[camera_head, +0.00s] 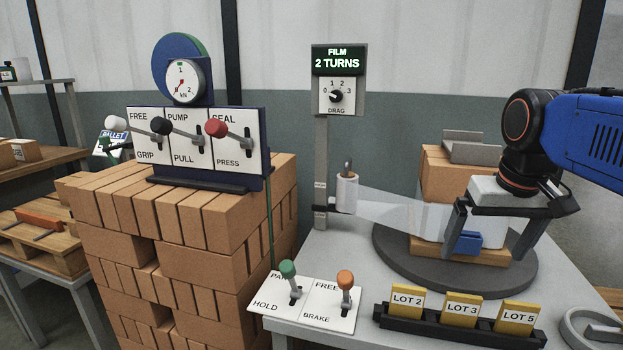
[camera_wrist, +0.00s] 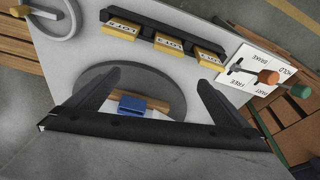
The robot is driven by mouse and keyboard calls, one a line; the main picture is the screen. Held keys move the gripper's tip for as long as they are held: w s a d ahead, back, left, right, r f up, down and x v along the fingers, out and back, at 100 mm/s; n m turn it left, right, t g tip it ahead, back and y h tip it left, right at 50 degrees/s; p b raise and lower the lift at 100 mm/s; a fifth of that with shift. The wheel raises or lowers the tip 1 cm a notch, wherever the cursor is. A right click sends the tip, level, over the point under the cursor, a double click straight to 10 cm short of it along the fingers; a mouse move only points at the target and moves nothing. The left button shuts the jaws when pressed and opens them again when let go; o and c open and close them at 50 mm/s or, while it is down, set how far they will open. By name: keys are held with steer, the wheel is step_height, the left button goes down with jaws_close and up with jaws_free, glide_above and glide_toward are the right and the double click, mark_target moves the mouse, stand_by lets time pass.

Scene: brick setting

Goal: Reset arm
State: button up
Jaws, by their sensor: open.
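My gripper (camera_head: 488,238) hangs over the round dark turntable (camera_head: 387,257) at the right, in front of a stack of bricks (camera_head: 438,182). Its two fingers are wide apart and point down. A blue block (camera_head: 467,242) shows beside the left finger, low on the stack. In the wrist view my gripper (camera_wrist: 158,80) is open, and the blue block (camera_wrist: 137,106) lies between the finger bases in the picture, apart from both fingers. Clear film (camera_head: 395,207) runs from a roll (camera_head: 346,194) to the stack. My gripper and arm hide part of the stack.
A display (camera_head: 339,60) reads "FILM 2 TURNS" above a drag dial (camera_head: 335,96). Green (camera_head: 288,269) and orange (camera_head: 345,279) levers stand at the table's front. A rack (camera_head: 393,323) holds yellow lot tags. A lever panel (camera_head: 197,140) stands on bricks at left.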

steer(key=s+a+f, duration=0.1)
steer(key=s+f, duration=0.4)
steer(key=f, duration=0.3)
steer(key=s+a+f+n+t, duration=0.1)
steer(key=s+a+f, duration=0.1)
steer(key=s+f, duration=0.4)
step_height(320, 180, down, 3)
steer(key=shift+r+t, duration=0.2)
steer(key=shift+t, duration=0.1)
